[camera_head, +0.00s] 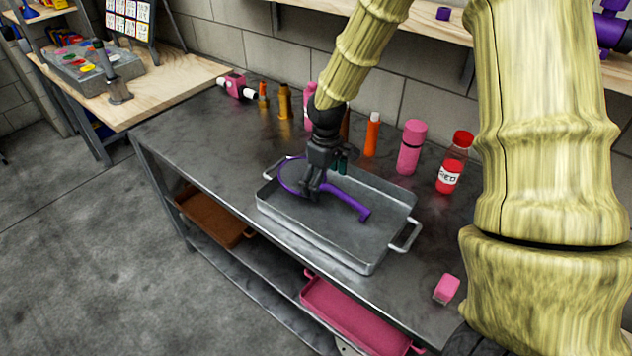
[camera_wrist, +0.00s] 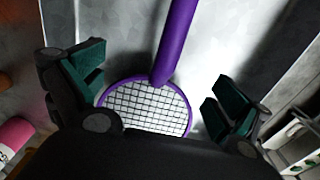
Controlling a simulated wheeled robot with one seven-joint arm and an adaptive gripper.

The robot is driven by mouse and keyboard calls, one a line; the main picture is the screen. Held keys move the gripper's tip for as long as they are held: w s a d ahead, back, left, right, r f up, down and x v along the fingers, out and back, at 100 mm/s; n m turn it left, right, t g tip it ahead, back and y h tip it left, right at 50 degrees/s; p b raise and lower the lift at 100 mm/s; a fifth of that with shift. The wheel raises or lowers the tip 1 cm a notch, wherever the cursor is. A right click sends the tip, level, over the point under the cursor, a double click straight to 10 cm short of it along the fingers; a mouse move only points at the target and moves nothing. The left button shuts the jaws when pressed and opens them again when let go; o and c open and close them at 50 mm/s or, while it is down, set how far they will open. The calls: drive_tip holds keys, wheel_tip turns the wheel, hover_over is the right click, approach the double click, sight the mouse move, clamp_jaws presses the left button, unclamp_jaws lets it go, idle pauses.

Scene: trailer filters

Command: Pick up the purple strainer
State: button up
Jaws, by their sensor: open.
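The purple strainer (camera_head: 347,200) lies in a grey metal tray (camera_head: 375,256) on the dark metal table. Its round mesh head is at the tray's left end and its handle points right. My gripper (camera_head: 311,192) is over the strainer, near where the head meets the handle, and covers part of it. In the wrist view the strainer (camera_wrist: 174,45) shows its mesh and handle between the two spread fingers of my gripper (camera_wrist: 168,92). The fingers are open, with gaps on both sides of the strainer. The lower part of the mesh is hidden by the gripper body.
Behind the tray stand a pink bottle (camera_head: 411,148), an orange bottle (camera_head: 372,135) and a red bottle (camera_head: 453,165). A pink block (camera_head: 446,289) lies at the table's front right. The tray walls surround the strainer.

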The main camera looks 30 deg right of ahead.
drive_tip(key=shift+f, duration=1.3)
drive_tip(key=shift+c, duration=0.4)
clamp_jaws()
